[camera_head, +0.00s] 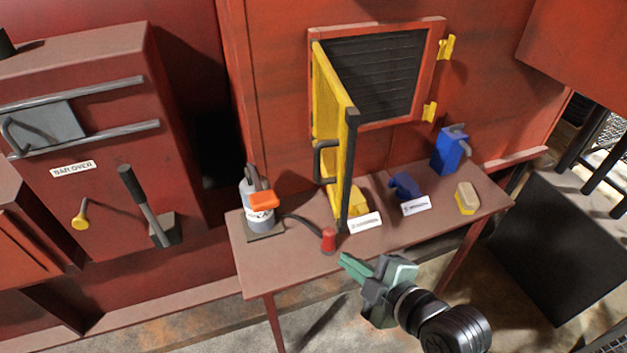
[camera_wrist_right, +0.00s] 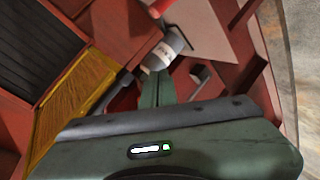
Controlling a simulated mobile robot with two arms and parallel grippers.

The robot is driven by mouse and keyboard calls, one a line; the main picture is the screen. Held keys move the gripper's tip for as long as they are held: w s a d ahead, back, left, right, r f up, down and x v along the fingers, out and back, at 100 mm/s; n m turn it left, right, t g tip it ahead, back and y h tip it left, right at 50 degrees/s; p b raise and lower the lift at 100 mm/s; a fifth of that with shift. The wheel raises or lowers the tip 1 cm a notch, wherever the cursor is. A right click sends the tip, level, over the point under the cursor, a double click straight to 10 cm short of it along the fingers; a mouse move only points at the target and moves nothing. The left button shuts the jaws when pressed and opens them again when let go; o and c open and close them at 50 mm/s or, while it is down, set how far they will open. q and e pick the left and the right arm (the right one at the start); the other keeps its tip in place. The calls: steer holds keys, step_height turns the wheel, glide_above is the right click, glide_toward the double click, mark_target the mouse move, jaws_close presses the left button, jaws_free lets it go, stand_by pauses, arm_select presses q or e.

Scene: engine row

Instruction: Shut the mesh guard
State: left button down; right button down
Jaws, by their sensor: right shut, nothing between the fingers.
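The mesh guard (camera_head: 335,125) is a yellow-framed door hinged at the left side of a red-framed opening (camera_head: 376,75) with dark slats. It stands open, swung out toward me, with a dark handle (camera_head: 322,160) on its face. The guard (camera_wrist_right: 72,98) and the dark slats (camera_wrist_right: 38,40) also show at the left of the right wrist view. My right gripper (camera_head: 344,259) is shut and empty, in front of the table's front edge, below and apart from the guard. Its fingers (camera_wrist_right: 158,92) show closed in the wrist view. My left gripper is in neither view.
The red table (camera_head: 290,265) below the guard carries a grey canister (camera_head: 247,192) with an orange part, a red knob-like piece (camera_head: 328,240), a dark blue item (camera_head: 404,186), a blue can (camera_head: 450,150) and a yellow-tan block (camera_head: 466,198). Yellow catches (camera_head: 446,48) sit right of the opening.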

mark_target(316, 174)
steer(key=a+r+n+t+y, duration=0.4)
steer(key=r+n, duration=0.4)
steer(key=r, duration=0.7)
steer(key=w+a+g+p, duration=0.1)
steer(key=w+a+p, duration=0.45)
steer(key=w, duration=0.25)
steer(key=d, duration=0.1)
steer(key=w+d, duration=0.1)
steer(key=d, duration=0.1)
steer(key=shift+d+y, duration=0.1)
steer(key=shift+y, duration=0.2)
steer(key=shift+w, duration=0.1)
steer(key=shift+f, duration=0.1)
